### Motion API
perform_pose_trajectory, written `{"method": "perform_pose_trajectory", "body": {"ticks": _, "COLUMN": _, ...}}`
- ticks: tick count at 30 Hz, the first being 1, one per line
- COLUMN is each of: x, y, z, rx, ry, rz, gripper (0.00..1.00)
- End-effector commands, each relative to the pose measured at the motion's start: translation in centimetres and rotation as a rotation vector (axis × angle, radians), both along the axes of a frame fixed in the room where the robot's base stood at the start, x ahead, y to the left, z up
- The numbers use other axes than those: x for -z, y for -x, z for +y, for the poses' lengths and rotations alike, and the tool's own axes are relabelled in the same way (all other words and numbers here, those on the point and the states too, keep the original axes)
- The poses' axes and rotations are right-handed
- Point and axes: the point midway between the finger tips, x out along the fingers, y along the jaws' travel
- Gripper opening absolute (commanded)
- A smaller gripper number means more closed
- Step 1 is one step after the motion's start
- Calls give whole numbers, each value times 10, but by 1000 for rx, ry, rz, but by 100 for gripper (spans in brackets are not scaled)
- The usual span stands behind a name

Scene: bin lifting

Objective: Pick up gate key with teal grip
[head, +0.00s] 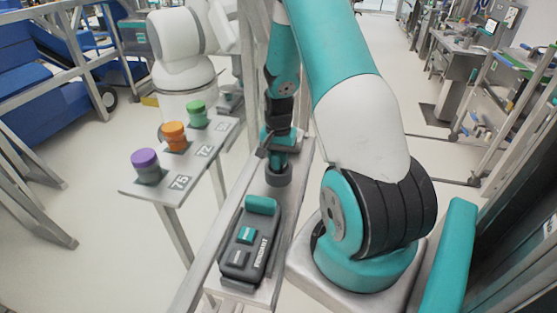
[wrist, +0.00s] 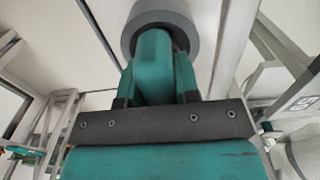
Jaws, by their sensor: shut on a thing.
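The gate key's teal grip (wrist: 153,65) is between the two fingers of my gripper (wrist: 155,85) in the wrist view, and my gripper is shut on it. A grey round part (wrist: 160,14) shows beyond the grip. In the head view my gripper (head: 279,150) points down over the narrow metal ledge, with the grey round part (head: 278,177) just below it. I cannot tell whether this part touches the ledge. The teal grip is mostly hidden by the gripper in the head view.
A dark pendant (head: 240,262) with a teal button lies nearer on the ledge (head: 213,272). Purple (head: 144,158), orange (head: 174,130) and green (head: 197,107) knobs stand on a numbered side table (head: 140,188) at left. A white robot arm (head: 183,75) stands behind it.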

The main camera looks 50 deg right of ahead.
Motion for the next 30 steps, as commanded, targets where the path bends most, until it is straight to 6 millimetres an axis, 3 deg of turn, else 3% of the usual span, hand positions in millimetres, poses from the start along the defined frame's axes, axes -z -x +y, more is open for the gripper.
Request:
{"method": "perform_pose_trajectory", "body": {"ticks": 8, "x": -28, "y": -1, "z": -1, "rx": 0, "ry": 4, "rz": -6, "gripper": 0}}
{"method": "perform_pose_trajectory", "body": {"ticks": 21, "x": -149, "y": -1, "z": -1, "rx": 0, "ry": 5, "rz": -6, "gripper": 0}}
{"method": "perform_pose_trajectory", "body": {"ticks": 25, "x": -175, "y": 0, "z": 0, "rx": 0, "ry": 3, "rz": -5, "gripper": 0}}
{"method": "perform_pose_trajectory", "body": {"ticks": 30, "x": -194, "y": 0, "z": 0, "rx": 0, "ry": 2, "rz": -3, "gripper": 0}}
